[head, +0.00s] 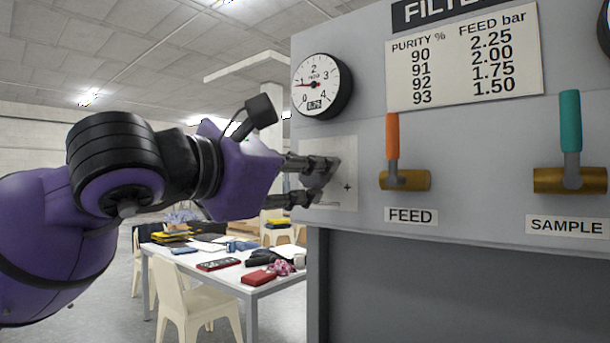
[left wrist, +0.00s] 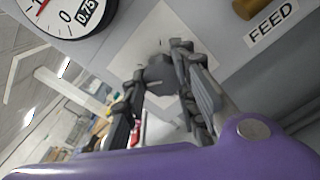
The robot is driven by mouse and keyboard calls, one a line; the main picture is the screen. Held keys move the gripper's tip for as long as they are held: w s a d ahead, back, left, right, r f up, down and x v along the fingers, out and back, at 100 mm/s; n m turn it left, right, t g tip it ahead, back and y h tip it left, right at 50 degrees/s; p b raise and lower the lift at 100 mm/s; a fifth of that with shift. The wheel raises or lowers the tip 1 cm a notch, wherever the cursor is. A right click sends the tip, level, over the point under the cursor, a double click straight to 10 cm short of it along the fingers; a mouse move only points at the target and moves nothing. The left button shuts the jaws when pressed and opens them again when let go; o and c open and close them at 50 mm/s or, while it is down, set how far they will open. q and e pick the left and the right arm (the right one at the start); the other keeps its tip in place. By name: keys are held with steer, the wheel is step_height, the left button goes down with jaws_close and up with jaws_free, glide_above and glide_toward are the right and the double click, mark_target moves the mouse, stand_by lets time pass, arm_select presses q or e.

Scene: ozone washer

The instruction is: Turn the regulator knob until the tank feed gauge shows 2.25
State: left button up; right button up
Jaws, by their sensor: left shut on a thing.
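The round feed gauge (head: 322,86) is on the upper left of the grey panel. Its red needle points left, near the 1, and its small digital window seems to read 0.75; the gauge also shows in the left wrist view (left wrist: 68,14). Below it, my left gripper (head: 325,180) reaches the pale square plate (head: 345,200) from the left. Its fingers are shut around the dark grey regulator knob (left wrist: 160,74), which they mostly hide in the head view. A plus mark is on the plate to the right of the fingers. My right gripper is out of view.
To the right are the FEED valve with an orange handle (head: 392,137) and the SAMPLE valve with a teal handle (head: 570,120). A chart (head: 464,60) above pairs purity 90 with 2.25 bar. A cluttered white table (head: 235,275) and chairs stand behind.

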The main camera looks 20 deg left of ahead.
arm_select(q)
steer(key=shift+s+r+m, duration=0.1)
steer(key=shift+r+m, duration=0.1)
steer(key=shift+m, duration=1.15)
steer(key=shift+w+r+m, duration=0.1)
steer(key=shift+r+m, duration=0.05)
steer(key=shift+m, duration=1.15)
steer(key=shift+s+r+m, duration=0.1)
steer(key=shift+r+m, duration=0.1)
steer(key=shift+m, duration=1.15)
steer(key=shift+r, duration=0.1)
steer(key=o, duration=0.8)
steer(key=shift+o, duration=1)
steer(key=shift+f, duration=0.2)
steer(key=shift+f, duration=0.1)
steer(key=v, duration=1.1)
steer(key=shift+s, duration=0.4)
